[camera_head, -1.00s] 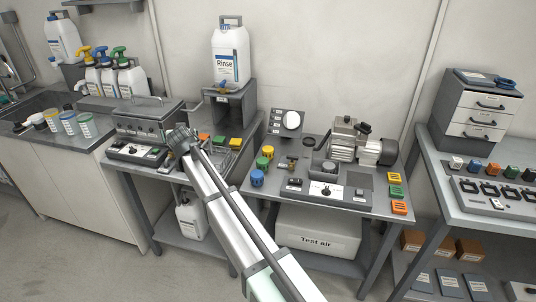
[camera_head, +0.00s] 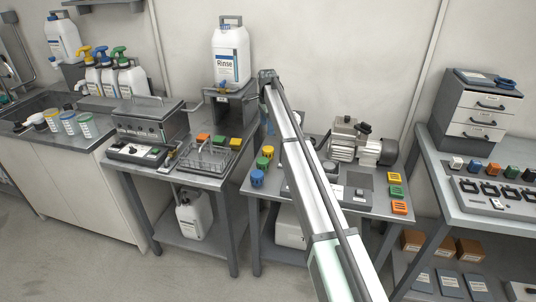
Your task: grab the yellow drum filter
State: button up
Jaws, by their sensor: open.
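The yellow drum filter (camera_head: 268,151) is a small upright ribbed cylinder at the back left of the middle bench, just left of my arm. A green drum filter (camera_head: 262,163) stands in front of it, and a blue one (camera_head: 257,178) stands nearest the bench's left front. My arm rises from the lower right across this bench, and its dark far joint shows high in front of the wall, above the filters. My gripper's fingers cannot be made out; they seem hidden behind the arm. Nothing visibly touches the yellow filter.
The compressor (camera_head: 354,143) stands at the back right of the bench. Flat yellow, green and orange (camera_head: 399,207) pieces lie along its right edge. A wire basket (camera_head: 205,157) and coloured blocks are on the left bench. A Rinse jug (camera_head: 231,55) stands on a grey stand behind.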

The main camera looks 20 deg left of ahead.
aim_at(267, 148)
notch_tip(267, 148, down, 14)
jog(key=shift+r, duration=0.2)
jog(key=c, duration=1)
dwell(0.4)
